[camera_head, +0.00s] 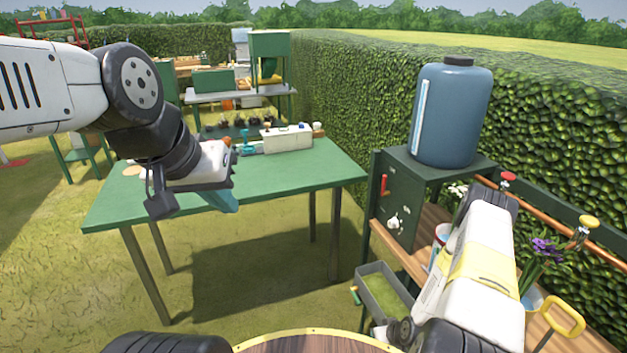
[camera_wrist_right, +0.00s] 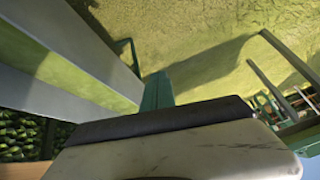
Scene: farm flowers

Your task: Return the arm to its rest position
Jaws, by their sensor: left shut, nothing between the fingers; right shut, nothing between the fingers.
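My left arm comes in from the left in the head view, and its gripper (camera_head: 224,198) hangs over the left part of the green table (camera_head: 290,176). Its teal fingers are shut with nothing between them. My right arm stands at the lower right, in front of the wooden bench, and its gripper cannot be made out in the head view. In the right wrist view the teal fingers of my right gripper (camera_wrist_right: 156,92) are shut and empty, with grass behind them.
A blue water tank (camera_head: 452,115) stands on a dark green cabinet (camera_head: 400,195) at the right. The wooden bench (camera_head: 412,262) holds purple flowers (camera_head: 545,250). A grey trough (camera_head: 384,294) hangs at its front. A white box (camera_head: 288,138) sits on the green table. Open grass lies between table and bench.

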